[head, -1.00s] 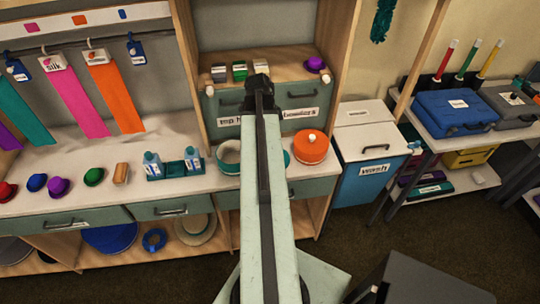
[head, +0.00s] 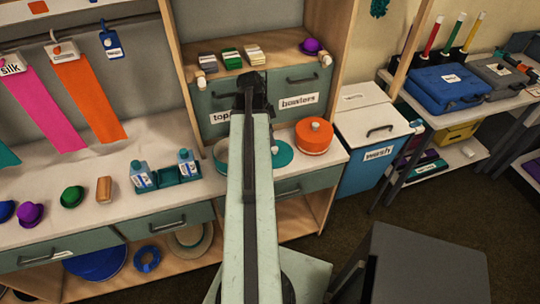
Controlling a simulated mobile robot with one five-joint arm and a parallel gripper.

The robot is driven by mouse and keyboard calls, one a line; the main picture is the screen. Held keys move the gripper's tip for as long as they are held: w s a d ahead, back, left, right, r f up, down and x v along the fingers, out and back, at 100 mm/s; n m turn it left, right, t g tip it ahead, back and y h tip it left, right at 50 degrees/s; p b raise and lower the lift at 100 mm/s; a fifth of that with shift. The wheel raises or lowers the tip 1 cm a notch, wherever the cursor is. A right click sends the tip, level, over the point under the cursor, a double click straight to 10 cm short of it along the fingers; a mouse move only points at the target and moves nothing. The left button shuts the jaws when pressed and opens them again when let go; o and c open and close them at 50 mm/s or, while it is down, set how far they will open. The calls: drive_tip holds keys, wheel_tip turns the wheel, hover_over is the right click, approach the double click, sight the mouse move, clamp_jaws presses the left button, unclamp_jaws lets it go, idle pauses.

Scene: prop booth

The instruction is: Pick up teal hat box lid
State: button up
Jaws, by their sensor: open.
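The teal hat box lid (head: 285,154) lies on the pale counter, a flat teal disc with a light knob. My arm hides its left part in the head view. A teal round box (head: 221,150) with a pale inside shows just left of my arm, partly hidden. My gripper (head: 250,82) is at the far end of my outstretched arm, in front of the drawers and above the lid in the picture. It is dark and seen from behind. It is open, and nothing shows in it.
An orange round box (head: 314,137) with a light knob stands right of the lid. Labelled drawers (head: 298,101) rise behind. Left along the counter are a teal bottle tray (head: 176,174), a brush and small hats. A blue wash bin (head: 368,172) stands right.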

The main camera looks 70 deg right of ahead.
sight(275, 148)
drive_tip(key=b+x, duration=0.2)
drive_tip(key=shift+w+f, duration=0.15)
drive_tip(key=shift+f, duration=0.2)
drive_tip(key=b+x, duration=0.5)
drive_tip(key=shift+w+d+f, duration=0.15)
drive_tip(key=shift+d, duration=0.05)
clamp_jaws()
